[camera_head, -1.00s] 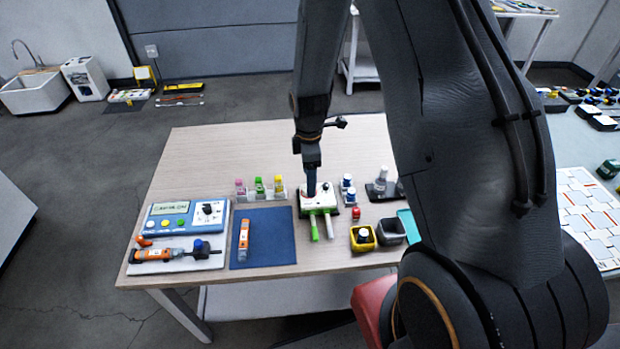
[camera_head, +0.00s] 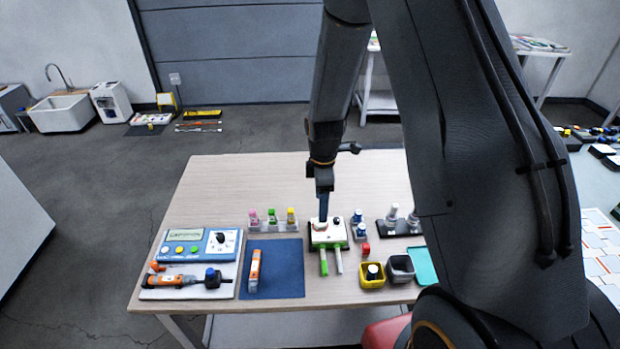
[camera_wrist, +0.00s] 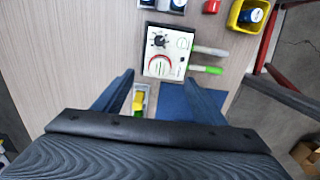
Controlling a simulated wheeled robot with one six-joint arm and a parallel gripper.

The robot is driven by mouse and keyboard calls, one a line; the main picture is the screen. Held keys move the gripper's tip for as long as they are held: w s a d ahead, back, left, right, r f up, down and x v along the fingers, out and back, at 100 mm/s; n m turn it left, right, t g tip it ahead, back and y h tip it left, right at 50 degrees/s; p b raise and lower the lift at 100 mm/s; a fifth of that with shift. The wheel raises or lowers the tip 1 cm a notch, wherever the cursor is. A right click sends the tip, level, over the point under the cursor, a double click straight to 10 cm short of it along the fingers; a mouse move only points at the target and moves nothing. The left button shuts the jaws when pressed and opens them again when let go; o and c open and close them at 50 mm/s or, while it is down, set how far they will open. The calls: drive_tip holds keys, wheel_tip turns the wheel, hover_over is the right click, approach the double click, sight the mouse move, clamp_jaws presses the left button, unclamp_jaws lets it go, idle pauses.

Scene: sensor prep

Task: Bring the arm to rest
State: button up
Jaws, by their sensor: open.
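My gripper (camera_head: 323,205) hangs point down over the far side of the table, by the white device, in the head view. In the wrist view my gripper (camera_wrist: 161,80) has its two fingers spread, with nothing held between them. The white device (camera_wrist: 167,52) with a black knob and red-ringed dial lies beyond the fingertips. It also shows in the head view (camera_head: 328,235), partly behind the fingers. A green stick and a white stick extend from its near side. The gap between fingertips and device is hard to judge.
The wooden table (camera_head: 225,185) is bare at its far left. A blue mat (camera_head: 285,270) holds an orange tool. A blue-and-white meter (camera_head: 198,243), a vial rack (camera_head: 273,225), a yellow bin (camera_head: 372,280) and a grey bin (camera_head: 400,268) stand around the device.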

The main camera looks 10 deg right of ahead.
drive_tip(key=s+r+m+t+b, duration=0.1)
drive_tip(key=s+r+m+b, duration=0.6)
drive_tip(key=s+m, duration=0.8)
wheel_tip(320, 180, up, 3)
drive_tip(key=shift+s+r+m+b, duration=0.1)
drive_tip(key=shift+s+m+b, duration=0.3)
drive_tip(key=shift+s, duration=0.15)
drive_tip(key=c, duration=0.4)
